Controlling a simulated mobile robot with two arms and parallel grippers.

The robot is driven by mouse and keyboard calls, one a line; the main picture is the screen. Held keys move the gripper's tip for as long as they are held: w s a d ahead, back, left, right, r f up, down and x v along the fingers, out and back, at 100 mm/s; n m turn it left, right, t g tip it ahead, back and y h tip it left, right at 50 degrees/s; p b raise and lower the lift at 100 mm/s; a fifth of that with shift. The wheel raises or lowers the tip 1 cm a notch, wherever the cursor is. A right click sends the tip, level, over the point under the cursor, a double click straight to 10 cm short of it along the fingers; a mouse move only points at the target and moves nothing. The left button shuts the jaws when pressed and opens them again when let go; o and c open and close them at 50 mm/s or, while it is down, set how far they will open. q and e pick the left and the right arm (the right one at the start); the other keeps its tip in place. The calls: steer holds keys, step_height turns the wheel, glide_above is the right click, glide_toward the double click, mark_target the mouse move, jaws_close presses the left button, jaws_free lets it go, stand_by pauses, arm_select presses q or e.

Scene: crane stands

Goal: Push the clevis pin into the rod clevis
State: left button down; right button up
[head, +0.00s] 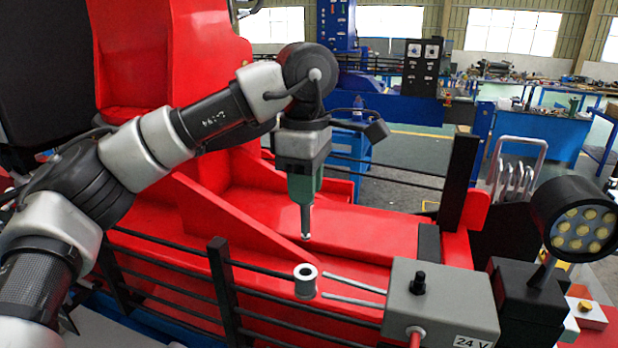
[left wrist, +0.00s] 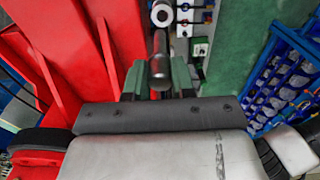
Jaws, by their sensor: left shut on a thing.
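My left gripper (head: 306,192) points down in the head view, its green fingers shut on the clevis pin (head: 306,224), a short metal pin whose lower end sticks out. The pin also shows in the left wrist view (left wrist: 160,62), dark and rounded between the fingers. Below it stands a silver round part with a dark hole on top (head: 305,282), apparently the rod clevis; its ring shows ahead of the pin in the left wrist view (left wrist: 161,15). The pin is above this part, clearly apart from it. The clevis's lower side is hidden. My right gripper is not in view.
Two thin grey prongs (head: 355,283) lie between the round part and a grey box (head: 440,302) marked 24 V. A round lamp (head: 583,232) stands at the right. Black rails (head: 215,285) run in front of the large red frame (head: 350,228).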

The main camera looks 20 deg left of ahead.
mark_target(305, 233)
arm_select(q)
steer(key=shift+s+r, duration=0.25)
steer(key=shift+s, duration=0.4)
steer(key=f+b, duration=0.1)
steer(key=w+f, duration=0.1)
steer(key=shift+w+f+b, duration=0.1)
steer(key=shift+f+b, duration=0.25)
steer(key=shift+f, duration=0.05)
steer(key=shift+f+b, duration=0.3)
steer(key=shift+f, duration=0.05)
steer(key=shift+s+f+b, duration=0.2)
steer(key=shift+f+b, duration=0.4)
steer(key=shift+f, duration=0.15)
steer(key=shift+w+f+b, duration=0.1)
steer(key=shift+f+b, duration=0.25)
steer(key=shift+f, duration=0.25)
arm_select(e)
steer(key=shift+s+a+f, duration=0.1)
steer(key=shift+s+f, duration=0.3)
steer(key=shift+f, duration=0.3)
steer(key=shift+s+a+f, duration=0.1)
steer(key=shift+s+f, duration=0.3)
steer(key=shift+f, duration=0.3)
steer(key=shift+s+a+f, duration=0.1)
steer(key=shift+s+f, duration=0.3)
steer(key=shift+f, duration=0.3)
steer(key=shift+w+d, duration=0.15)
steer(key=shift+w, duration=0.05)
